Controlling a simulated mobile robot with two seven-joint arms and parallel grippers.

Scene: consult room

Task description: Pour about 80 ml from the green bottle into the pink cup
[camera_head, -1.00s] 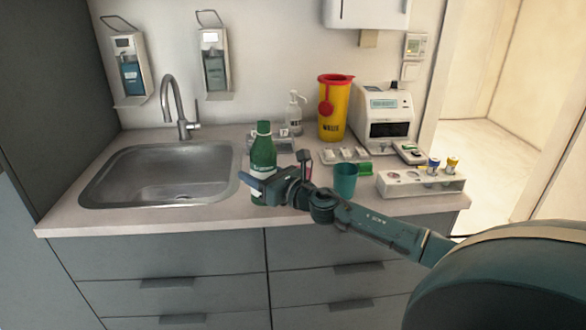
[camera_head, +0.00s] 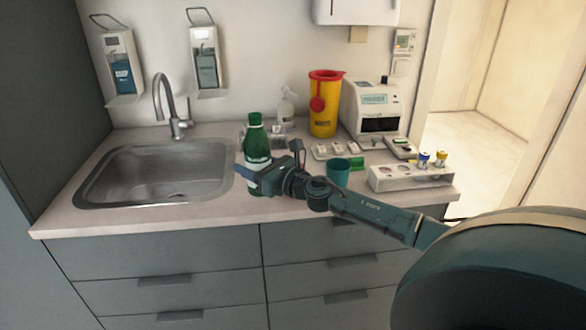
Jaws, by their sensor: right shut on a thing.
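The green bottle (camera_head: 257,143) stands upright at the counter's front, right of the sink, with a white label band. My right gripper (camera_head: 262,182) is shut on its lower part, and the gripper hides some of the bottle. I cannot tell whether its base touches the counter. I cannot make out a pink cup; the gripper and wrist cover the counter just right of the bottle. A teal cup (camera_head: 339,170) stands upright behind my right forearm, its lower part partly covered. My left gripper is not in view.
A sink (camera_head: 110,190) with a tap is on the left. Behind are a pump bottle (camera_head: 285,108), a yellow waste bin (camera_head: 325,115) and a white device (camera_head: 362,100). A white rack (camera_head: 385,183) with vials stands right. Small trays lie near the teal cup.

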